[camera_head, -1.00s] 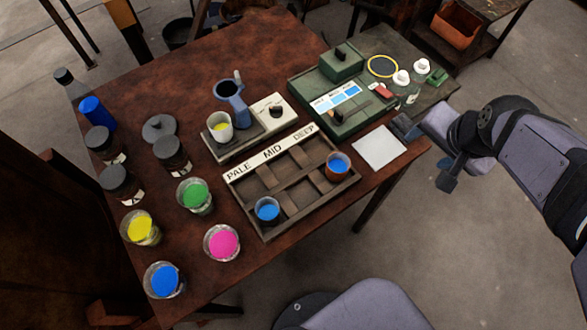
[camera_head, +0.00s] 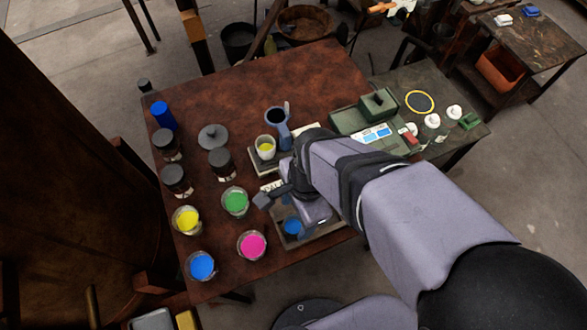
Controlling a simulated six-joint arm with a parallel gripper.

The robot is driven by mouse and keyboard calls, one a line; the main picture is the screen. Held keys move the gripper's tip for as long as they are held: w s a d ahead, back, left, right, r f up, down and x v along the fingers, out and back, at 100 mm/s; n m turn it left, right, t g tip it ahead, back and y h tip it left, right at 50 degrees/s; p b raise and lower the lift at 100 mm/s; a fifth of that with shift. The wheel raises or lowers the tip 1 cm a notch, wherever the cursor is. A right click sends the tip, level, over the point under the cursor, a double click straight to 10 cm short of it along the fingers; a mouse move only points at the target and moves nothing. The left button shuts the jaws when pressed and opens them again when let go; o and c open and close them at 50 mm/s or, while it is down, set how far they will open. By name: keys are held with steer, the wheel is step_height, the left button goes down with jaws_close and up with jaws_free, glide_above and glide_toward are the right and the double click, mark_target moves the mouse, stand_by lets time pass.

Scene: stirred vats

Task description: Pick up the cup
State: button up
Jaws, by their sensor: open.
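A pale cup (camera_head: 265,148) with yellow liquid stands upright on the stirrer plate, beside a blue-grey stand (camera_head: 279,128). A small cup of blue liquid (camera_head: 291,227) sits in the compartment tray (camera_head: 318,241). The second blue cup seen in the tray earlier is hidden behind my arm, so I cannot see it now. My gripper (camera_head: 268,197) is open and hangs over the tray's left part, below the yellow cup in the picture. It appears apart from both visible cups. My arm covers most of the tray and its labels.
Glass beakers of green (camera_head: 235,202), yellow (camera_head: 187,219), pink (camera_head: 251,245) and blue (camera_head: 201,266) paint stand left of my gripper. Dark lidded jars (camera_head: 167,144) and a blue bottle (camera_head: 163,115) are farther left. A green device (camera_head: 362,118) is at right. The table's far part is clear.

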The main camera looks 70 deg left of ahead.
steer(key=p, duration=0.2)
glide_above(291, 231)
steer(key=shift+w+f, duration=0.15)
steer(key=shift+f, duration=1.65)
steer(key=shift+w+f, duration=0.15)
steer(key=shift+f, duration=1.6)
steer(key=c, duration=1.1)
